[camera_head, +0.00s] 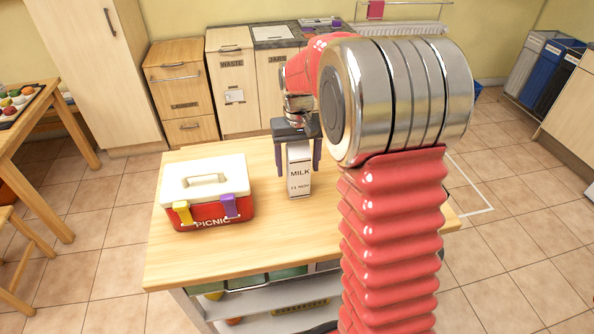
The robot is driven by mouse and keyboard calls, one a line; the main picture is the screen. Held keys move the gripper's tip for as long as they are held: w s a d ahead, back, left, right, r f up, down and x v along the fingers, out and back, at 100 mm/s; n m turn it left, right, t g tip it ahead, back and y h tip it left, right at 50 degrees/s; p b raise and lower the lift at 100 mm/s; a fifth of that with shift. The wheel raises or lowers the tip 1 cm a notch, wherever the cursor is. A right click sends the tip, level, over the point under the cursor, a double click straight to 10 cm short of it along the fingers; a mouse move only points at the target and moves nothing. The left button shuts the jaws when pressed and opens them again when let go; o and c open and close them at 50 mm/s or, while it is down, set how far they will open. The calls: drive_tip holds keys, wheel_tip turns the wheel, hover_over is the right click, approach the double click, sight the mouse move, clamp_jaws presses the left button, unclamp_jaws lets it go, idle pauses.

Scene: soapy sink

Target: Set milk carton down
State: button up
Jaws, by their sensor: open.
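The milk carton (299,178) is white with dark lettering and stands upright on the wooden top of the trolley (190,262). My gripper (298,160) is over the carton from above, with one finger on its left side and one on its right. The fingers are apart, with a gap visible beside the carton. The carton's top is partly hidden by my gripper. My red arm hides the right part of the trolley top.
A red and white picnic box (215,208) with yellow and purple latches stands left of the carton. The front of the trolley top is clear. A table (40,125) with a tray of colourful items is at the far left. Cabinets (232,95) line the back wall.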

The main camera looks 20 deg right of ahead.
clamp_jaws()
idle(0.9)
